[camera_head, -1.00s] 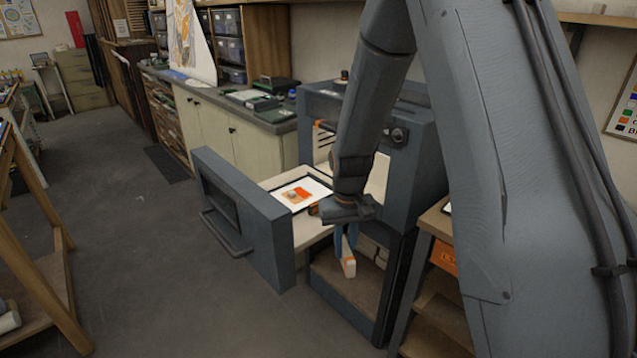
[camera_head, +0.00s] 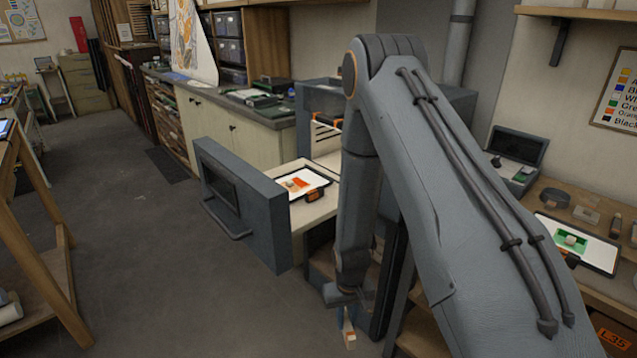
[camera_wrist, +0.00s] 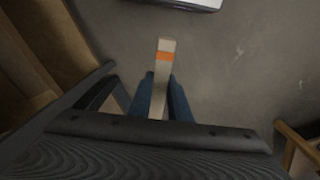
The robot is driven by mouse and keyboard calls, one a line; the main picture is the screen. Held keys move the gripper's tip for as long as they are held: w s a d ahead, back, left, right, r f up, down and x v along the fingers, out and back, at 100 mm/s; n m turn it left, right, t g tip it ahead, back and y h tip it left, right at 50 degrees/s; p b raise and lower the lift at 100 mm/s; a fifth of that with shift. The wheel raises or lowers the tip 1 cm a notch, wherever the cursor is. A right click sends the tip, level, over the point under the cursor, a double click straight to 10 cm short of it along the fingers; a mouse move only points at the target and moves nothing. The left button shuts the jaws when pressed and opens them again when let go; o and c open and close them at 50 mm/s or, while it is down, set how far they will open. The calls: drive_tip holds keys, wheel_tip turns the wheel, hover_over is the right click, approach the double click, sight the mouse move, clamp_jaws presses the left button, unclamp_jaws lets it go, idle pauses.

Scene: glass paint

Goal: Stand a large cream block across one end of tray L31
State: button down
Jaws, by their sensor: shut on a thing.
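My gripper (camera_head: 347,312) points down beside the open kiln-like unit. Its blue fingers (camera_wrist: 163,98) are shut on a cream block (camera_wrist: 161,85) with an orange band, which sticks out past the fingertips. The block shows small in the head view (camera_head: 350,333), in the air. A black-rimmed tray (camera_head: 322,190) with a white sheet, an orange piece and a small pale object lies on the pulled-out drawer. Another dark-rimmed tray (camera_head: 607,268) with a green piece and a pale block is on the right bench. I cannot read L31 on either.
The grey drawer front (camera_head: 245,205) stands out into the aisle left of my arm. An orange L35 label (camera_head: 612,338) shows under the right bench. A wooden stand (camera_head: 40,240) is at the left. The grey floor (camera_head: 150,270) between is clear.

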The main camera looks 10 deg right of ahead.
drive_tip(key=shift+s+f, duration=1)
drive_tip(key=shift+f, duration=0.25)
drive_tip(key=shift+d+r+p, duration=0.15)
drive_tip(key=shift+r+p, duration=1.4)
drive_tip(key=shift+r, duration=0.9)
drive_tip(key=shift+f, duration=0.1)
